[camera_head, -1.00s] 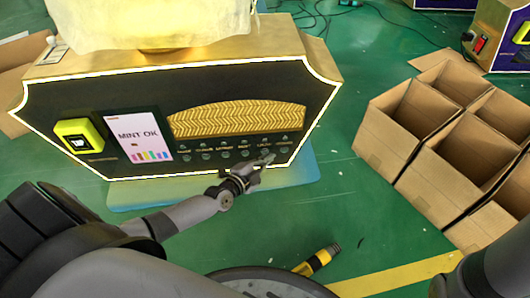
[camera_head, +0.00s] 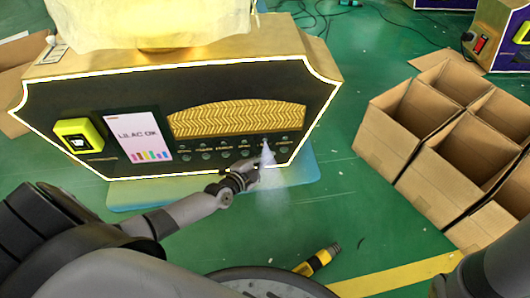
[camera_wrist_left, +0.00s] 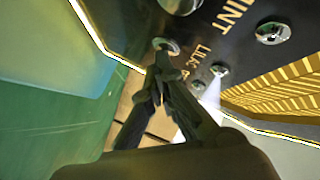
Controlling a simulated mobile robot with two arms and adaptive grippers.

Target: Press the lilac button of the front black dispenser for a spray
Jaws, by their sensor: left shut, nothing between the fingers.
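The black dispenser (camera_head: 110,101) has a lit white border and a screen (camera_head: 140,133) reading "LILAC OK". In the left wrist view, the "LILAC" label (camera_wrist_left: 200,57) lies between a round metal button (camera_wrist_left: 173,46) and a small nozzle (camera_wrist_left: 219,70). A white mist (camera_head: 268,172) comes from that nozzle and drifts down past my left gripper (camera_head: 252,178). My left gripper is shut and empty. Its fingertips (camera_wrist_left: 160,45) are at the lilac button and partly cover it; I cannot tell whether they touch. My right gripper is not in view.
Open cardboard boxes (camera_head: 405,128) stand on the green floor at the right. A yellow-and-black tool (camera_head: 318,261) lies on the floor in front. Another dispenser (camera_head: 500,35) is at the top right. Floor between the dispenser and boxes is clear.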

